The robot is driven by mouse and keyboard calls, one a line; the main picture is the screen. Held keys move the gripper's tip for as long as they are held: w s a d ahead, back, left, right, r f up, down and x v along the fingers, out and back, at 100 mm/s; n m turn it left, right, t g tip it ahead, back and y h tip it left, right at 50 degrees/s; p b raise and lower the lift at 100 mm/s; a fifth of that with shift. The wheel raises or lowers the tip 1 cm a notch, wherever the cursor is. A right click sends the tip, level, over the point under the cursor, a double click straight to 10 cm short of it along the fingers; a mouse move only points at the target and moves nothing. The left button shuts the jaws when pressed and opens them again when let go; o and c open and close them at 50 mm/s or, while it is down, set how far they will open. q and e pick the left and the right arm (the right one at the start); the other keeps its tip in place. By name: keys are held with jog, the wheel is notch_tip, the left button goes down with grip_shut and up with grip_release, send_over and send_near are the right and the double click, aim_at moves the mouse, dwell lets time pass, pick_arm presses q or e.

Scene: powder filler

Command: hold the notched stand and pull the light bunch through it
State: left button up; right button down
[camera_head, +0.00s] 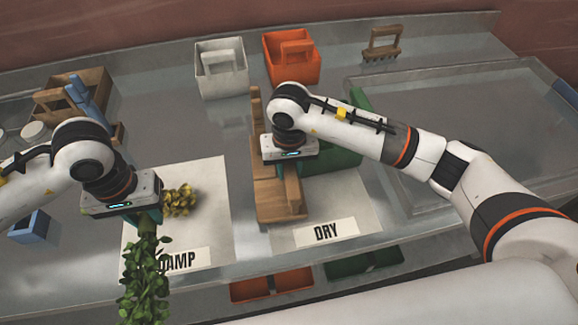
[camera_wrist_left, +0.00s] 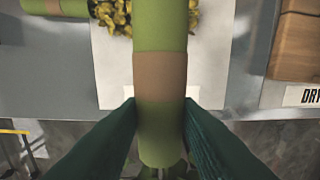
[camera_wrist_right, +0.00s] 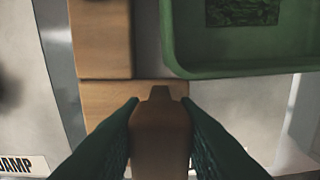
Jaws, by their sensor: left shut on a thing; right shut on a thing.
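My right gripper (camera_wrist_right: 160,105) is shut on an upright part of the wooden notched stand (camera_head: 270,203), which stands at the left side of the DRY sheet. The notch itself cannot be made out. My left gripper (camera_wrist_left: 158,108) is shut on the thick green stem, with a brown band, of a leafy green bunch (camera_head: 146,278). Its leaves hang over the front edge of the table, left of and apart from the stand. A yellowish bunch (camera_head: 181,200) lies on the DAMP sheet beside my left gripper. I cannot tell which bunch is the light one.
The DAMP sheet (camera_head: 212,225) lies left of the DRY sheet (camera_head: 350,205). A green tray (camera_wrist_right: 240,68) stands right of the stand. White (camera_head: 221,68) and orange (camera_head: 291,60) caddies stand behind, with a wooden rake-like tool (camera_head: 382,44). A wooden caddy (camera_head: 95,82) is back left.

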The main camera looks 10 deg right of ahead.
pick_arm(q)
jog(key=shift+w+f, duration=0.1)
jog(key=shift+f, duration=0.15)
pick_arm(e)
jog(key=shift+w, duration=0.1)
